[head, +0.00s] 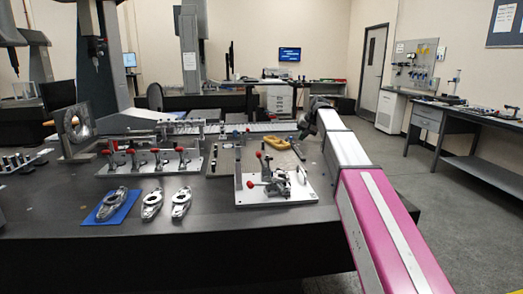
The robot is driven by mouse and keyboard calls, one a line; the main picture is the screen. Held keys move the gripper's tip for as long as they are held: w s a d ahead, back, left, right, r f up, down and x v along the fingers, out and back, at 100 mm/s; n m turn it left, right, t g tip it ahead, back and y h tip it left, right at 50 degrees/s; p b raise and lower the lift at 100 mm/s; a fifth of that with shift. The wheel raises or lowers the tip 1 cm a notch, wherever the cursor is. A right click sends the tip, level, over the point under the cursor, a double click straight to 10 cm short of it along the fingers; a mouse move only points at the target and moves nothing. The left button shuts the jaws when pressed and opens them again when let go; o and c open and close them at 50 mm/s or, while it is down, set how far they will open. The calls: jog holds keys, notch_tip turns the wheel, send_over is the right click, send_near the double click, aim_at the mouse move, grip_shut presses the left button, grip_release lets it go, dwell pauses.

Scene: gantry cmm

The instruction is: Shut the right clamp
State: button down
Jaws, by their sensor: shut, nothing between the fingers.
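A white fixture plate (300,197) lies near the front right of the dark table. Metal clamp parts (276,184) stand on it. One red-tipped handle (251,184) lies low and points left. Another red tip (259,155) stands higher behind it. The parts overlap, so I cannot tell which handle belongs to the right clamp or whether that clamp is open. My gripper (304,132), at the dark far end of my arm, is above and behind the plate, apart from the clamp parts. It is shut and empty; its fingers are small and hard to make out.
Another white plate (140,172) with several red-handled clamps stands to the left. Metal parts (152,204) lie in front of it, one on a blue mat (103,217). A yellow object (277,143) lies behind the fixture. The table front between metal parts and fixture is clear.

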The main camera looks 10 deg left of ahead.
jog(key=s+a+r+n, duration=0.3)
jog(key=a+r, duration=0.2)
jog(key=a, duration=0.6)
send_near(259, 152)
jog(key=shift+g, duration=0.4)
jog(key=shift+w+a+f, duration=0.25)
jog(key=shift+w+f, duration=0.25)
jog(key=shift+f, duration=0.6)
jog(key=shift+w+a+f, duration=0.25)
jog(key=shift+w+f, duration=0.3)
jog(key=shift+f, duration=0.5)
jog(key=shift+w+a+f, duration=0.25)
jog(key=shift+w+f, duration=0.25)
jog(key=shift+f, duration=0.6)
jog(key=shift+a, duration=0.1)
jog(key=shift+s+a+h, duration=0.25)
jog(key=shift+a+h, duration=0.5)
jog(key=shift+h, duration=0.05)
jog(key=s+a+f+n+t+h, duration=0.2)
jog(key=a+f+t+h, duration=0.1)
jog(key=a+f+h, duration=0.4)
jog(key=shift+s+a+h, duration=0.3)
jog(key=shift+a+h, duration=0.55)
jog(key=shift+h, duration=0.25)
jog(key=shift+f, duration=0.2)
